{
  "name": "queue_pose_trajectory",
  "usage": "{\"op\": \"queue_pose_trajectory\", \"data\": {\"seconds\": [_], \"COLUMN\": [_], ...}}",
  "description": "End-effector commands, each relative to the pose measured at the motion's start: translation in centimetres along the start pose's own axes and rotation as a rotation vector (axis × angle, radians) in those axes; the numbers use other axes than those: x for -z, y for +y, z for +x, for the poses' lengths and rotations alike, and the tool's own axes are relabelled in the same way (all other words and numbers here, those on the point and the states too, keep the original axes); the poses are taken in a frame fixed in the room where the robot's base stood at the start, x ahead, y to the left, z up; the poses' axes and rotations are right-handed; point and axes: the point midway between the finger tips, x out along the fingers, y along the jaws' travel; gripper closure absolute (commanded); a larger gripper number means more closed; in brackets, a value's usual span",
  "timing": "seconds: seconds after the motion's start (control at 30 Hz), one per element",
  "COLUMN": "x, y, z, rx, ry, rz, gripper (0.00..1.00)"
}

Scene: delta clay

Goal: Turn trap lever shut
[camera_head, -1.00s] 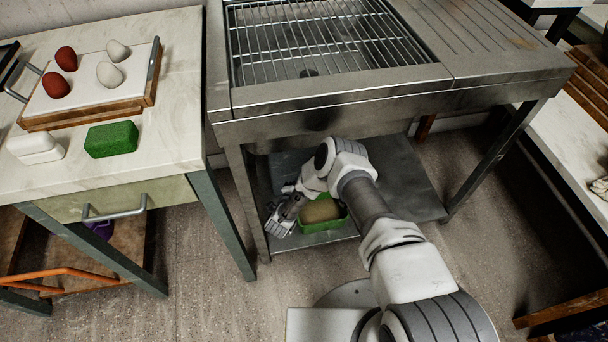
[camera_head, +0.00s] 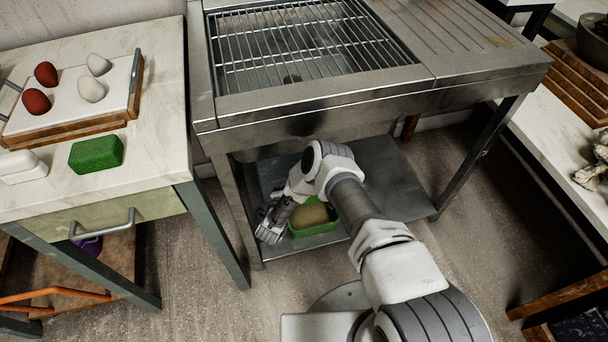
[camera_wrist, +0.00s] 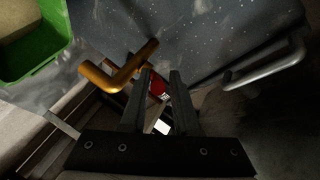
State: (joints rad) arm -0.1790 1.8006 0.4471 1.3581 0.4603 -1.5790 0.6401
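The trap lever (camera_wrist: 122,78) is a bent orange-yellow bar in the wrist view, against a dark grey speckled surface. It is hidden under the sink unit in the head view. My gripper (camera_wrist: 162,73) has its two dark fingers apart, with a gap between them. The left fingertip is right beside the lever's upper arm; I cannot tell whether they touch. The lever is not between the fingers.
A green crate (camera_wrist: 57,52) is at the wrist view's upper left; in the head view the crate (camera_head: 318,229) holds a tan object on the lower shelf (camera_head: 395,180). A grey bar handle (camera_wrist: 265,75) is right of the fingers. A table leg (camera_head: 215,235) stands left.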

Motion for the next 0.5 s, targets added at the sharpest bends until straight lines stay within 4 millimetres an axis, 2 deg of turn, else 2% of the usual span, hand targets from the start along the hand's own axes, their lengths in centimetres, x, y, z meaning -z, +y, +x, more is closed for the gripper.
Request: {"op": "queue_pose_trajectory", "data": {"seconds": [0.23,0.5], "x": [2.7,9.6], "y": [-4.2,-3.5], "z": [-0.9,-1.3], "rx": [0.005,0.002], "ry": [0.001,0.002], "rz": [0.001,-0.001], "gripper": [0.70,0.70]}}
